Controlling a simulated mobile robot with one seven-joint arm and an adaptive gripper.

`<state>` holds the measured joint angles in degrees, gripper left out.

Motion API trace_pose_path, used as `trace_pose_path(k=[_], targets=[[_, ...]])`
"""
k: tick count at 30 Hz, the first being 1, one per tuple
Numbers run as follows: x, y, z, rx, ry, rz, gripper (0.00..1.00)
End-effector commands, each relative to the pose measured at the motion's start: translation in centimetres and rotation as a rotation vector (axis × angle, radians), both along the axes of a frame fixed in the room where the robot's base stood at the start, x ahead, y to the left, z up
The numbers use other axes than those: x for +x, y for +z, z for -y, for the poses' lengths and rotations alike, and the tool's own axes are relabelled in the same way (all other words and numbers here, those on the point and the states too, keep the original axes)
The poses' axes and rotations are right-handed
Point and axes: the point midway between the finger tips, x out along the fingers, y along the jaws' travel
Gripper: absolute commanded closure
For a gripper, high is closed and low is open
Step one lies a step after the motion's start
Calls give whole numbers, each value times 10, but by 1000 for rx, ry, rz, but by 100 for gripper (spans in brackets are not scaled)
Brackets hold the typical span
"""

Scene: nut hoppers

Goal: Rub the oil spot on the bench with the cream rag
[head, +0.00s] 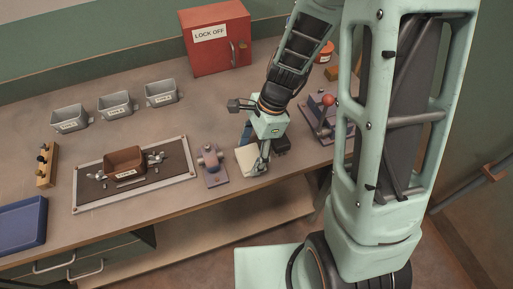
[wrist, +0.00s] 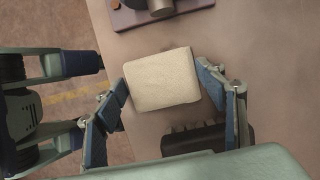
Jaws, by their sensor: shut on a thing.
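The cream rag (head: 246,158) is a folded, pad-like piece near the front edge of the bench (head: 100,215). In the wrist view the rag (wrist: 162,80) sits between the two blue-padded fingers of my gripper (wrist: 163,82), which is shut on its sides. In the head view my gripper (head: 258,163) is low over the bench at the rag. I cannot tell whether the rag touches the bench top. I can make out no oil spot in either view; it may be hidden under the rag or my arm.
A purple-based fixture (head: 211,165) stands close left of the rag, and a dark block (wrist: 195,138) lies close by. A red-knobbed lever device (head: 322,118) is to the right. A mat with a brown hopper (head: 125,163), several grey bins and a red cabinet (head: 215,40) are farther off.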

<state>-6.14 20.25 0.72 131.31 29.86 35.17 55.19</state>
Motion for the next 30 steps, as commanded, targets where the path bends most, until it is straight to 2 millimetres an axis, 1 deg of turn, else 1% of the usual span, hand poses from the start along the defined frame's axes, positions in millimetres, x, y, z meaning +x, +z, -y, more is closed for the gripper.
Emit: trace_pose_path(k=[1,3,11,21,25,30], targets=[[-3,1,-6,1,5,-4,66],[-4,1,-11,0,4,-3,66],[-5,1,-20,1,2,0,66],[-13,-1,-47,2,2,-1,66],[-15,1,-52,3,2,-2,66],[-15,1,-51,6,3,-5,66]])
